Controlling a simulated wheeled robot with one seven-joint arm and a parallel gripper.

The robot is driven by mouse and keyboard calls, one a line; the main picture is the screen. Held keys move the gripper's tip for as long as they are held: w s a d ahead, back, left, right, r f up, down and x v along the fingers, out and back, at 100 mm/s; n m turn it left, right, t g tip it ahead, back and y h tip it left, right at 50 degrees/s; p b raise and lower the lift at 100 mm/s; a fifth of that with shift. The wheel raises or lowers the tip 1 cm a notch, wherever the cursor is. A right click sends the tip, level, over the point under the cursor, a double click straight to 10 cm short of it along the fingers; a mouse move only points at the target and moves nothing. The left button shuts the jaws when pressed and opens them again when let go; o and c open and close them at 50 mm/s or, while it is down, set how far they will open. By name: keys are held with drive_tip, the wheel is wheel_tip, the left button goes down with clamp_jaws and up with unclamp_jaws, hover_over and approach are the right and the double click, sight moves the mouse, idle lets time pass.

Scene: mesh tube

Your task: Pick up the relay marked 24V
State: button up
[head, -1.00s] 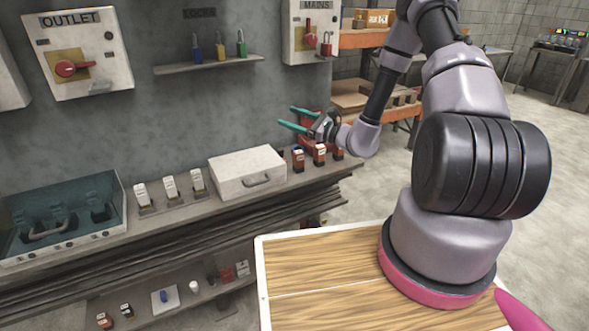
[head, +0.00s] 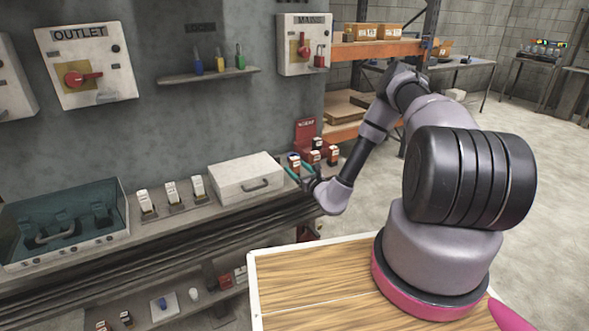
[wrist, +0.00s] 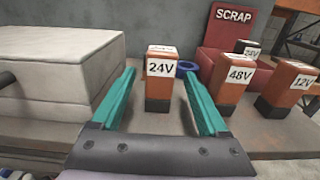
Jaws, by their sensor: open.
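An orange-brown relay marked 24V (wrist: 159,92) stands upright on the shelf in the wrist view; in the head view it seems to be the relay (head: 294,159) at the left of the group. My gripper (wrist: 158,74) is open, its teal fingers on either side of this relay in the picture; whether the tips reach around it I cannot tell. No contact shows. A relay marked 48V (wrist: 231,82) and one marked 12V (wrist: 289,88) stand to the right. Another relay marked 24V (wrist: 251,49) is at the red SCRAP box, partly hidden.
A pale case (wrist: 60,65) stands close left of my gripper. The red SCRAP box (wrist: 234,25) stands behind the relays. A blue ring (wrist: 186,68) lies behind the 24V relay. The shelf's front edge runs below. Three white-topped modules (head: 172,194) stand farther left.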

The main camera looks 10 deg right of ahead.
sight(291, 162)
drive_tip(key=x, duration=0.5)
drive_tip(key=shift+w+r, duration=0.1)
drive_tip(key=c, duration=1.2)
clamp_jaws()
drive_tip(key=shift+r, duration=0.1)
